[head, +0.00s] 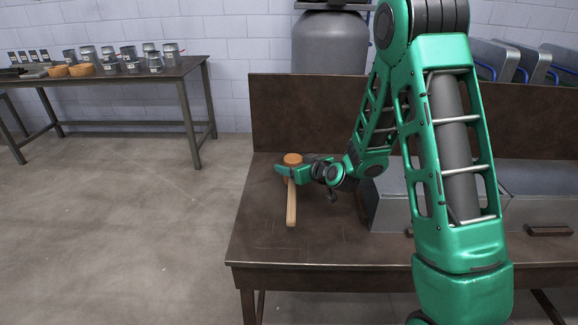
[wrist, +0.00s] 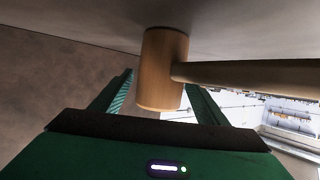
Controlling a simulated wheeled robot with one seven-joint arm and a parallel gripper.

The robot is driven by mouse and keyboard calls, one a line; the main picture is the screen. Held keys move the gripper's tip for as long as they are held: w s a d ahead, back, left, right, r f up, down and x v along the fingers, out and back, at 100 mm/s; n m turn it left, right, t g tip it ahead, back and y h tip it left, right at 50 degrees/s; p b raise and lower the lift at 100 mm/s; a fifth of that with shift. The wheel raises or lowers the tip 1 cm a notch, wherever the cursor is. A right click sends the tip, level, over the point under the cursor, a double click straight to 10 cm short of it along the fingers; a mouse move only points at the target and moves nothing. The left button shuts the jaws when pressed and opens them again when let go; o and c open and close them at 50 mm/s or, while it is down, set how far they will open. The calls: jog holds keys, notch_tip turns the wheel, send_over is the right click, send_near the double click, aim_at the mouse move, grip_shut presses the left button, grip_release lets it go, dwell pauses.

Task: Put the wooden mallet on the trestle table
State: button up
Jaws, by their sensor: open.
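The wooden mallet (head: 291,205) lies on the dark workbench (head: 265,235) near its left end, its handle pointing toward the front edge. My green gripper (head: 290,172) is at the mallet's head, reaching in from the right. In the wrist view my gripper (wrist: 160,82) is open, with the light wooden mallet head (wrist: 162,65) between its two fingers and the handle running off right. I cannot tell whether the fingers touch the head. A long dark table (head: 180,72) on legs stands at the back left, apart from the workbench; it looks like the trestle table.
The long table carries several grey metal cans (head: 130,58) and orange-brown bowls (head: 82,70); its right end has some bare top. Grey metal ductwork (head: 390,205) sits right on the workbench, beside my arm. A raised back panel (head: 300,115) edges the bench. Open floor (head: 130,210) lies left.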

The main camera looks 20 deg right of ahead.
jog(key=v, duration=0.9)
jog(key=shift+s, duration=0.1)
